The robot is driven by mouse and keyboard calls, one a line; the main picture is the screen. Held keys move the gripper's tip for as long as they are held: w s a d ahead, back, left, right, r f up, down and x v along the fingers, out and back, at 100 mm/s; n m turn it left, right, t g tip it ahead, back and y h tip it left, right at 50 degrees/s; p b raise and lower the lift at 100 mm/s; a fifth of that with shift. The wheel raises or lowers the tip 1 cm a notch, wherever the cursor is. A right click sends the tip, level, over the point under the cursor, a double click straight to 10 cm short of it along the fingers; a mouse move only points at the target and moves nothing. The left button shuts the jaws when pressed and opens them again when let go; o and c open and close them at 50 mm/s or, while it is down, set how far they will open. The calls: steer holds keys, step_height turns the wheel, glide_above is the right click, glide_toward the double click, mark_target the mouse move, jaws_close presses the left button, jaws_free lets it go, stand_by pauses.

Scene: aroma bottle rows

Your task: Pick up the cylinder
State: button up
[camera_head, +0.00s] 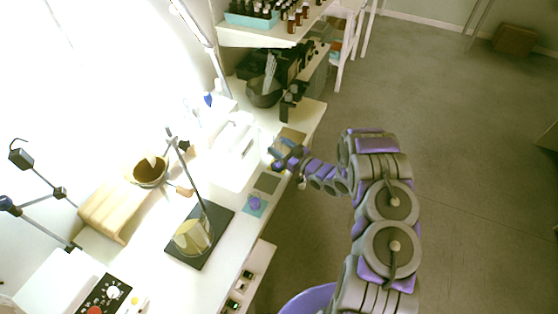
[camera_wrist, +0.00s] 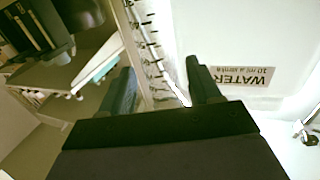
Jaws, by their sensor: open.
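A clear cylinder (camera_wrist: 148,45) with dark graduation marks shows in the wrist view. It runs from the top edge down between my two fingers, leaning in the picture. My gripper (camera_wrist: 160,84) is open, with one dark finger on each side of it. I cannot tell whether either finger touches it. In the head view my gripper (camera_head: 280,157) is over the bench edge, by a tan patch on the bench; the cylinder is not clear there.
A white panel labelled WATER (camera_wrist: 242,77) is to the right in the wrist view. On the bench (camera_head: 228,245) are a beaker (camera_head: 192,238) on a black stand, a purple item (camera_head: 255,203) on a blue mat and a dark mortar (camera_head: 264,92).

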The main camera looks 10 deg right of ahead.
steer(key=shift+w+a+r, duration=0.1)
steer(key=shift+w+a, duration=0.35)
steer(key=shift+a, duration=0.3)
steer(key=shift+d, duration=0.3)
steer(key=shift+c, duration=0.4)
steer(key=shift+d, duration=0.3)
steer(key=c, duration=0.3)
steer(key=shift+a, duration=0.4)
steer(key=c, duration=0.6)
jaws_close()
